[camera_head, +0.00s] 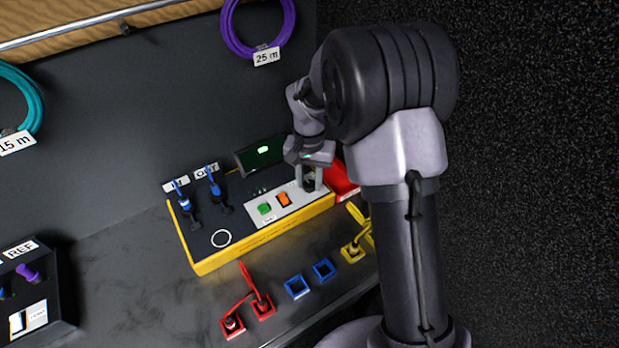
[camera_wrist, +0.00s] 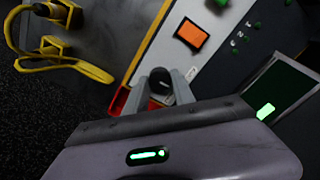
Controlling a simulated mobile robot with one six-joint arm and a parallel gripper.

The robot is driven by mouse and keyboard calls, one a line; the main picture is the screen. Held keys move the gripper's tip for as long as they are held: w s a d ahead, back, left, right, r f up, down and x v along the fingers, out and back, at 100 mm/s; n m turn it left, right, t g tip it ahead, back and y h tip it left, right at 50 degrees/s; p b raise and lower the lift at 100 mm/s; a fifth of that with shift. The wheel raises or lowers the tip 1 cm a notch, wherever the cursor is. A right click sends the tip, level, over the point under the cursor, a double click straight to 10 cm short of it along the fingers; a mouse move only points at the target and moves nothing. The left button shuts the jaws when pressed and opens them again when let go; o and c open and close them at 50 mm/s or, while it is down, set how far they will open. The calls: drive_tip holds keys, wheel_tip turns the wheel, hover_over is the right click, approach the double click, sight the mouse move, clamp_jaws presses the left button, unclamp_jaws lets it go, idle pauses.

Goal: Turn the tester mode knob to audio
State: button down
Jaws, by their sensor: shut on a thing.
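The tester is a black box with a yellow edge (camera_head: 236,252) and a light panel; it also shows in the wrist view (camera_wrist: 148,42). The dark mode knob (camera_wrist: 158,82) stands at the end of the light panel, beside the orange switch (camera_wrist: 192,33). My gripper (camera_head: 312,182) reaches down over that end of the tester. In the wrist view its fingers (camera_wrist: 160,88) stand on either side of the knob and are shut on it. The knob's pointer and any mode labels are hidden or too small to read. The tester screen (camera_head: 263,151) shows a small green mark.
A green button (camera_head: 264,209) lies beside the orange switch. Blue plugs (camera_head: 215,188) stand in the IN and OUT sockets. Red (camera_head: 262,303), blue (camera_head: 297,287) and yellow (camera_head: 352,252) holders line the bench front. A red part (camera_head: 342,178) lies beside the gripper.

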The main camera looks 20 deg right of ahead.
sight(309, 183)
drive_tip(key=n+p, duration=0.4)
drive_tip(key=n, duration=0.2)
drive_tip(key=shift+r, duration=0.15)
drive_tip(key=n+p, duration=0.3)
drive_tip(key=n, duration=0.2)
idle(0.4)
drive_tip(key=c, duration=1.1)
unclamp_jaws()
drive_tip(key=shift+o, duration=0.2)
wheel_tip(309, 183, up, 17)
drive_tip(key=p, duration=0.5)
drive_tip(key=shift+p, duration=0.4)
